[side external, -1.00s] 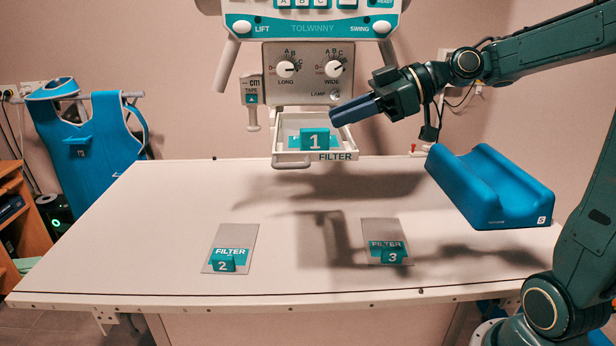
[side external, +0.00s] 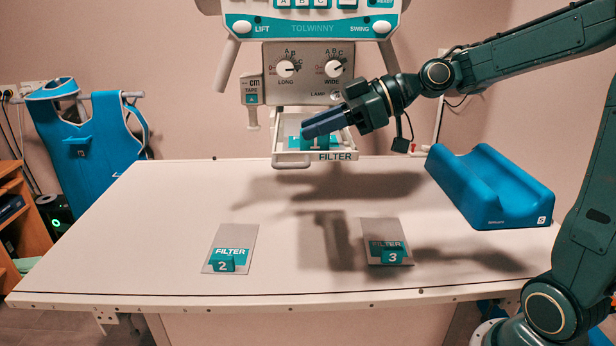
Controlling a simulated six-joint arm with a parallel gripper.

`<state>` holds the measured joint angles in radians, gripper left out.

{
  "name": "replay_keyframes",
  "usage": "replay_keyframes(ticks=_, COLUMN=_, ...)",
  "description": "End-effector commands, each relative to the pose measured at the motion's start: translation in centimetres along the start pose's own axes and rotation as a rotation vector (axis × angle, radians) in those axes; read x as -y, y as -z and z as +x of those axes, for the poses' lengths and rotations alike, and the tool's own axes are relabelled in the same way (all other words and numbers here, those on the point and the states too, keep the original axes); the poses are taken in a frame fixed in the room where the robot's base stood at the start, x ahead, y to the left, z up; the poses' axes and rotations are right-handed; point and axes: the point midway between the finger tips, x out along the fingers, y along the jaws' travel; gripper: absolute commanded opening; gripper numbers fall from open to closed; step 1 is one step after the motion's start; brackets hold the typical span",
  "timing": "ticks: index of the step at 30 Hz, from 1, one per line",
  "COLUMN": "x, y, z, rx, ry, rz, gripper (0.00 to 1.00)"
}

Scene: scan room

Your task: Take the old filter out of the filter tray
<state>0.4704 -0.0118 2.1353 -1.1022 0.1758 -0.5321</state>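The filter tray (side external: 292,158) is a white frame marked FILTER, pulled out under the machine head. The old filter (side external: 318,143), a teal block marked 1 on a plate, sits in it. My gripper (side external: 306,131) points left over the tray, its dark fingers covering the upper part of the block. I see the fingers edge-on, so I cannot tell whether they are open or touch the block.
Filter 2 (side external: 222,262) and filter 3 (side external: 390,255) lie on grey plates on the white table (side external: 140,220). A blue cradle cushion (side external: 490,190) is at the table's right. The machine's knob panel (side external: 308,72) stands just above the tray. The table's middle and left are largely clear.

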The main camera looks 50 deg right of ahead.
Motion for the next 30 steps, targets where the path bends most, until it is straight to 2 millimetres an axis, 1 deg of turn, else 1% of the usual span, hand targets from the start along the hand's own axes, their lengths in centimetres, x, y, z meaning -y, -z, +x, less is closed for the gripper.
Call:
replay_keyframes(ticks=1, x=0.2, y=0.0, z=0.6, rx=0.001, ry=0.005, rz=0.000, gripper=0.25)
replay_keyframes(ticks=6, x=0.2, y=-0.1, z=2.2, rx=0.001, ry=0.004, rz=0.000, gripper=0.25)
replay_keyframes(ticks=12, x=0.2, y=-0.1, z=3.5, rx=0.001, ry=0.003, rz=0.001, gripper=0.25)
replay_keyframes(ticks=29, x=0.1, y=-0.1, z=3.6, rx=0.000, ry=0.001, rz=0.001, gripper=0.25)
replay_keyframes(ticks=30, x=0.1, y=-0.1, z=3.6, rx=0.000, ry=0.001, rz=0.000, gripper=0.18)
